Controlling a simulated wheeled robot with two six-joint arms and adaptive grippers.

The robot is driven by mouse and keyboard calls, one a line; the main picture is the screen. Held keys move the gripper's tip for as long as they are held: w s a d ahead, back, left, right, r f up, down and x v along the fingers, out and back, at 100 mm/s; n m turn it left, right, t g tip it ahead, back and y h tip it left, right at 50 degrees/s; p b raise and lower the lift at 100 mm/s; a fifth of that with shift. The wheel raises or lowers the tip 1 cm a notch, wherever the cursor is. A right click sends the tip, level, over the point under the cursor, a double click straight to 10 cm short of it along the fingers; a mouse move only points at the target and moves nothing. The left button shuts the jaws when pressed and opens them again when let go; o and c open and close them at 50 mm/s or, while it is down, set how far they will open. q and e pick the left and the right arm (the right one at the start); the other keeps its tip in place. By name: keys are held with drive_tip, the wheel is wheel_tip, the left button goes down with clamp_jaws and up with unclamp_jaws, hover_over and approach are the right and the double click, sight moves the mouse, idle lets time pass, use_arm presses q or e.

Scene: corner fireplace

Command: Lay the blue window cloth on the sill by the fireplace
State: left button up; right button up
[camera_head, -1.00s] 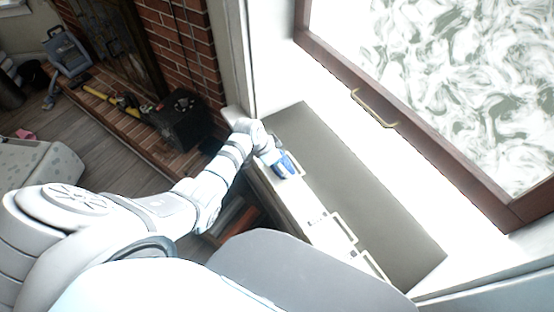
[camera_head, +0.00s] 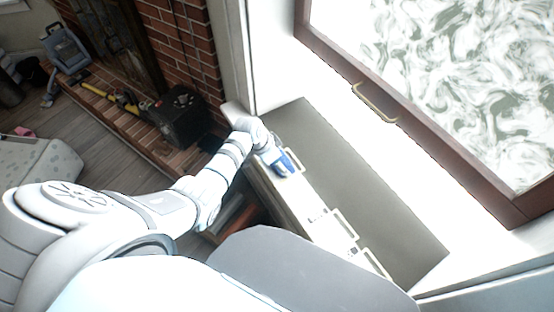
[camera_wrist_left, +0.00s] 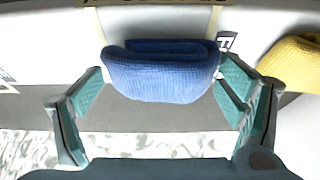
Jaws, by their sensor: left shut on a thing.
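The blue window cloth (camera_wrist_left: 165,72) is a folded, ribbed bundle between the teal fingers of my left gripper (camera_wrist_left: 160,95) in the left wrist view. My left gripper is shut on it. In the head view my left gripper (camera_head: 281,163) and the small blue cloth (camera_head: 287,162) are at the fireplace end of a long grey surface (camera_head: 350,185). A bright white sill (camera_head: 390,160) runs between that surface and the window. I cannot tell whether the cloth touches anything below it. My right gripper is not in view.
A brown-framed window (camera_head: 440,150) with a brass handle (camera_head: 374,104) stands at the right. White fronts with label holders (camera_head: 345,226) edge the grey surface. A yellow cloth (camera_wrist_left: 293,63) lies at the right in the wrist view. The brick fireplace (camera_head: 185,45) and a black box (camera_head: 180,118) are at the left.

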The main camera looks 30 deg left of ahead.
use_arm(q)
drive_tip(key=shift+f, duration=0.35)
drive_tip(key=o, duration=1)
drive_tip(key=shift+c, duration=0.2)
drive_tip(key=v, duration=1.2)
drive_tip(key=s+a+f+n+g+y, duration=0.1)
drive_tip(key=s+f+n, duration=0.1)
drive_tip(key=s+f, duration=0.45)
drive_tip(key=s+a+f+n, duration=0.1)
drive_tip(key=s+f, duration=0.2)
drive_tip(key=f, duration=0.7)
drive_tip(key=s+a+f+n+g+y, duration=0.1)
drive_tip(key=s+f+n, duration=0.1)
drive_tip(key=s+f, duration=0.45)
drive_tip(key=s+d+f, duration=0.1)
drive_tip(key=s+f, duration=0.3)
drive_tip(key=s, duration=0.4)
drive_tip(key=s+d+f, duration=0.1)
drive_tip(key=s+f, duration=0.2)
drive_tip(key=s, duration=0.5)
drive_tip(key=s+d+f+y, duration=0.1)
drive_tip(key=s+f, duration=0.3)
drive_tip(key=s, duration=0.4)
drive_tip(key=shift+s+f+n+g, duration=0.25)
drive_tip(key=shift+f+n+g, duration=0.05)
drive_tip(key=shift+n+g, duration=0.1)
